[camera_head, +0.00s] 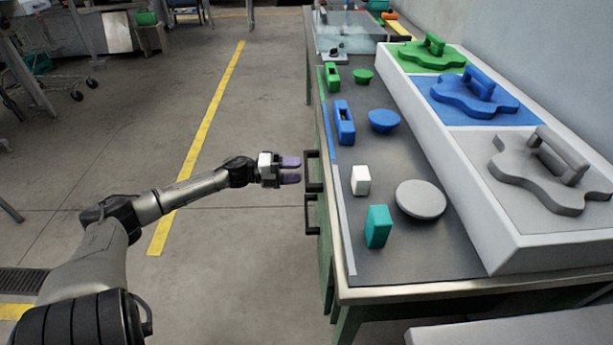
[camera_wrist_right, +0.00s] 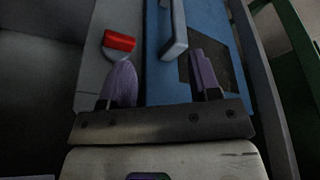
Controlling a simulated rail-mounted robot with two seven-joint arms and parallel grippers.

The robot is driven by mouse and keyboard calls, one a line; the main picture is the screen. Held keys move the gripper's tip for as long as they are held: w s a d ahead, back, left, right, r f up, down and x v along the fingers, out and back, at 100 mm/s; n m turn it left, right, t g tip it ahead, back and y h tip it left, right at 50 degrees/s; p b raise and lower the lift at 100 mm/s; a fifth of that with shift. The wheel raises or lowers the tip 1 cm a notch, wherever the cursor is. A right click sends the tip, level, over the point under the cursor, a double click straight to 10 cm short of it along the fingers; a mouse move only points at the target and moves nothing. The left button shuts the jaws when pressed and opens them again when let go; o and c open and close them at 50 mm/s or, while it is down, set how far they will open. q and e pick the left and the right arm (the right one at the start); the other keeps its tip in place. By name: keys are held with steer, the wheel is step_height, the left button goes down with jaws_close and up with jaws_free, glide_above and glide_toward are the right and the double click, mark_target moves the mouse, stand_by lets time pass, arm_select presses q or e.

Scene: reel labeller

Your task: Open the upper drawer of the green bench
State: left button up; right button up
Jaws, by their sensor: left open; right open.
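The green bench (camera_head: 343,322) runs along the right side of the head view, its front facing left. Two dark bracket handles stick out from that front: an upper handle (camera_head: 311,152) and a lower handle (camera_head: 311,232). The drawer faces behind them are mostly hidden by the steep view, and no drawer shows as pulled out. My left gripper (camera_head: 291,170) is open, its purple fingers pointing right at the upper handle, tips right beside it. I cannot tell whether they touch. My right gripper (camera_wrist_right: 160,85) is open in the right wrist view, with nothing held between its fingers.
On the bench top lie green, blue, white and teal blocks and a grey disc (camera_head: 420,199). A white tray (camera_head: 452,180) holds green, blue and grey handled plates. The right wrist view shows a red piece (camera_wrist_right: 119,41) and a blue surface. Floor left of the bench is clear.

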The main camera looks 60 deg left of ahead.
mark_target(306, 170)
arm_select(q)
steer(key=shift+b+x, duration=0.7)
steer(key=shift+x, duration=1.25)
steer(key=shift+c, duration=0.3)
jaws_close()
